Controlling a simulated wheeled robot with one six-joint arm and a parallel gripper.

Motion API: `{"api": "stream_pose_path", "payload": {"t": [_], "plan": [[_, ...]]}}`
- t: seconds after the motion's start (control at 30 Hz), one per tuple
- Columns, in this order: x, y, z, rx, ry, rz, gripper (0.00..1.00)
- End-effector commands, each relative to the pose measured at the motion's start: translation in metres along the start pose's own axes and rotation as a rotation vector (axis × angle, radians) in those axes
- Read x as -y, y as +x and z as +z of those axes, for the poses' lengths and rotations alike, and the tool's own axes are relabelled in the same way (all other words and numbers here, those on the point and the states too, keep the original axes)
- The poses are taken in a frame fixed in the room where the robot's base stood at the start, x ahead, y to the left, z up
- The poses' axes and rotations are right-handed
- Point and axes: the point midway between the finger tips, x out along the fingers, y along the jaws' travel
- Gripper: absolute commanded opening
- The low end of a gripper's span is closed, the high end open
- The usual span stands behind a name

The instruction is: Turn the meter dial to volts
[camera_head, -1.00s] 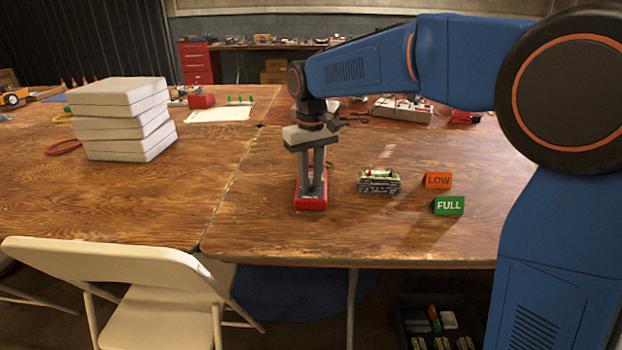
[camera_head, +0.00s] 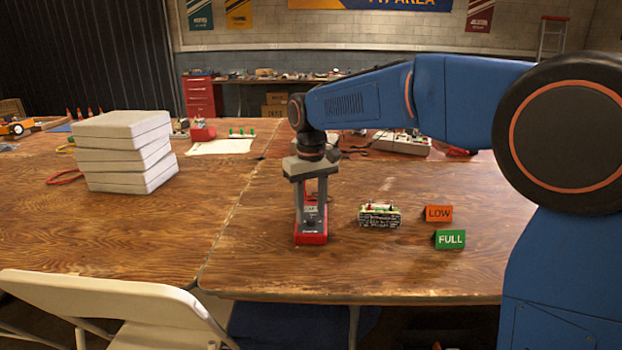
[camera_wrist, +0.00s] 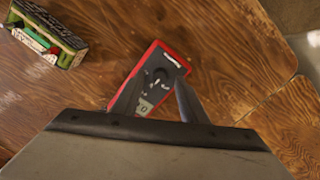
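The red meter (camera_head: 311,239) lies on the wooden table below my gripper. It also shows in the wrist view (camera_wrist: 176,62), with a dark face and a grey display (camera_wrist: 144,106). A small dark dial with a light mark (camera_wrist: 160,76) is on its face. My gripper (camera_head: 311,222) points down over the meter with its two fingers apart. In the wrist view my gripper (camera_wrist: 159,78) has a fingertip on either side of the dial. I cannot tell whether the fingertips touch the dial or which setting it points to.
A battery pack (camera_head: 379,216) stands right of the meter. An orange LOW sign (camera_head: 439,213) and a green FULL sign (camera_head: 450,239) stand farther right. White stacked blocks (camera_head: 122,152) are on the left. A folding chair (camera_head: 100,300) is in front of the table.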

Motion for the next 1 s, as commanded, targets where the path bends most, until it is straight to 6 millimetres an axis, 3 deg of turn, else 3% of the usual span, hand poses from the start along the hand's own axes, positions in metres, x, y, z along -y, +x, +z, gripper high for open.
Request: {"api": "stream_pose_path", "payload": {"t": [0.7,1.0], "plan": [[0.0,-0.136,0.0,-0.003,0.0,0.0,0.39],[0.0,-0.162,0.0,-0.001,0.0,0.0,0.39]]}}
